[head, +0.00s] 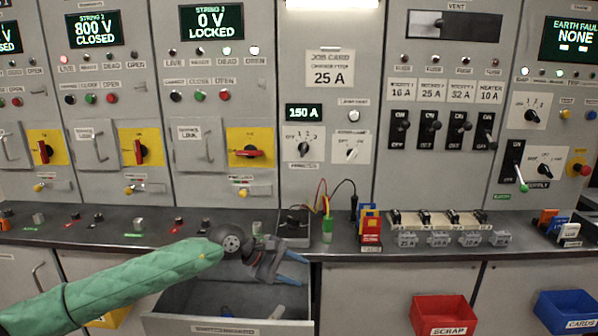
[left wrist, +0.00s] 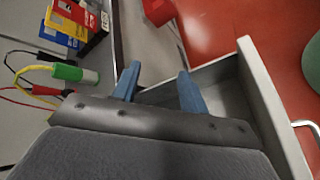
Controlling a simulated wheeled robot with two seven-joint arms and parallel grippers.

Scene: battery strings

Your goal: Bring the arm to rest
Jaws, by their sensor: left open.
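My left arm, in a green sleeve, comes in from the left in the head view. Its gripper (head: 291,271) has two blue fingers and hangs over the open drawer (head: 190,322) below the counter. In the left wrist view the two blue fingers of my left gripper (left wrist: 160,88) stand apart with nothing between them. The drawer's rim (left wrist: 262,95) shows to the right of and beyond them. My right gripper is in neither view.
The counter (head: 345,247) carries a green-and-white probe (head: 327,228), card stands (head: 370,230) and several grey fuses (head: 438,239). A red scrap bin (head: 443,315) and a blue cards bin (head: 568,313) are at lower right. Breaker panels (head: 330,130) rise behind.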

